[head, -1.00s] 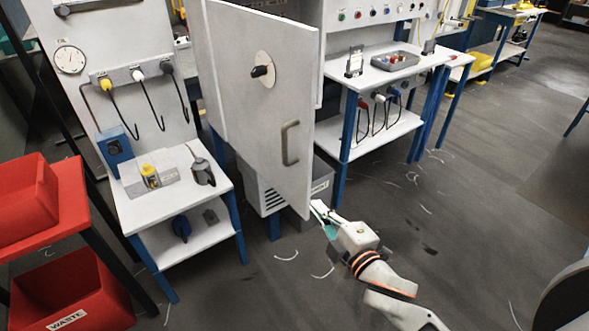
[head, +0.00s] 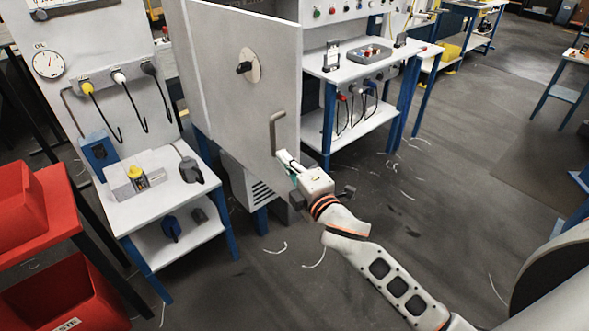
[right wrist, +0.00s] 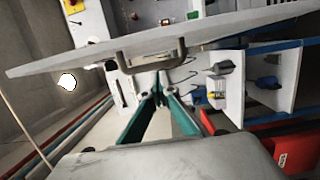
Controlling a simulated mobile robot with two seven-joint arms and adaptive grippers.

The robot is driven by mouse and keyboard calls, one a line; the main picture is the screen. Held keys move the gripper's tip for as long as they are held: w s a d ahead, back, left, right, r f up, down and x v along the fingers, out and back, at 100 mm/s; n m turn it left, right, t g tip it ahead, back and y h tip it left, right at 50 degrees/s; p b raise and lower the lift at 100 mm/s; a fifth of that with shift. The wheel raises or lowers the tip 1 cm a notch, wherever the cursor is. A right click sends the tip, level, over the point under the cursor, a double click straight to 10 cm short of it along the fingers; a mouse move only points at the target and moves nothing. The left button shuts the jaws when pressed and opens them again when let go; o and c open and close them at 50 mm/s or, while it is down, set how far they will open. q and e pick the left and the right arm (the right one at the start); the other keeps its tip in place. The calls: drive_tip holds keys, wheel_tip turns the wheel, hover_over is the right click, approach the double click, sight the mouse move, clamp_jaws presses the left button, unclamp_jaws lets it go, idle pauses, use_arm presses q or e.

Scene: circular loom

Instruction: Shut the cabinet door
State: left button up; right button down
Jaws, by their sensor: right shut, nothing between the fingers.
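The cabinet door (head: 222,95) stands open, a large grey-white panel with a round plate and black knob (head: 246,66) and a grey bar handle (head: 276,130) near its free edge. My right gripper (head: 280,158) is shut and empty, at the lower end of the handle; I cannot tell whether it touches the door. In the right wrist view the door (right wrist: 215,30) crosses the upper part edge-on, and its handle (right wrist: 150,57) lies just ahead of the closed fingertips (right wrist: 158,78). The left gripper is not in view.
A white bench (head: 160,195) with a blue box and hanging cables stands left of the door. Red bins (head: 60,300) are at the lower left. Another white bench (head: 345,70) stands behind the door to the right. The floor (head: 430,190) at right is clear except for scattered pale curved marks.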

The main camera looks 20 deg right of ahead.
sight(293, 149)
drive_tip(key=shift+w+a, duration=0.15)
drive_tip(key=shift+w, duration=0.85)
drive_tip(key=shift+w+d, duration=0.25)
drive_tip(key=shift+d, duration=0.35)
drive_tip(key=shift+w+d, duration=0.25)
drive_tip(key=shift+d, duration=0.4)
drive_tip(key=shift+w+d, duration=0.25)
drive_tip(key=shift+d, duration=0.35)
